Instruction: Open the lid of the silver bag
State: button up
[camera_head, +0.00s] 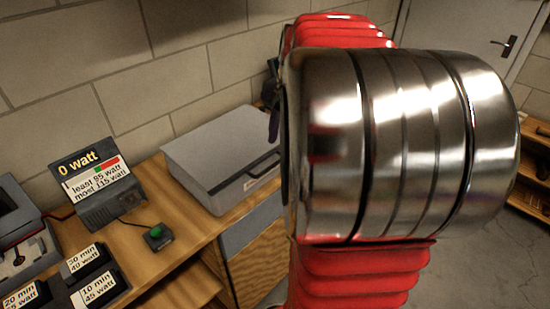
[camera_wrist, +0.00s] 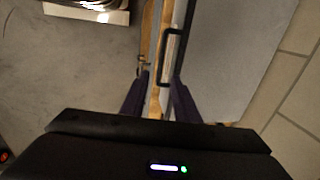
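The silver bag (camera_head: 225,150) is a grey hard case lying flat on the wooden bench, its lid down. A dark handle (camera_head: 262,166) is on its front side. In the wrist view the case's lid (camera_wrist: 235,60) fills the right, and the black handle (camera_wrist: 166,50) sticks out from its front edge. My gripper (camera_wrist: 160,82) is open and empty, its two dark fingers apart. The fingers point toward the front edge near the handle; I cannot tell whether they touch anything. In the head view my arm hides most of the gripper and the case's right end.
Left of the case stand a power display (camera_head: 95,185) reading 0 watt, a green button box (camera_head: 158,237) and several labelled battery blocks (camera_head: 93,290). A block wall is behind the bench. Grey floor (camera_wrist: 70,80) is open in front. A door (camera_head: 470,35) is at the far right.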

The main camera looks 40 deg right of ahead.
aim_at(274, 164)
jog(key=f, duration=0.2)
jog(key=w+f, duration=0.1)
jog(key=f, duration=0.4)
jog(key=shift+w+f, duration=0.2)
jog(key=shift+w, duration=0.1)
jog(key=shift+c, duration=0.3)
grip_shut()
jog(key=shift+a, duration=0.25)
jog(key=shift+d, duration=0.1)
jog(key=shift+r, duration=0.15)
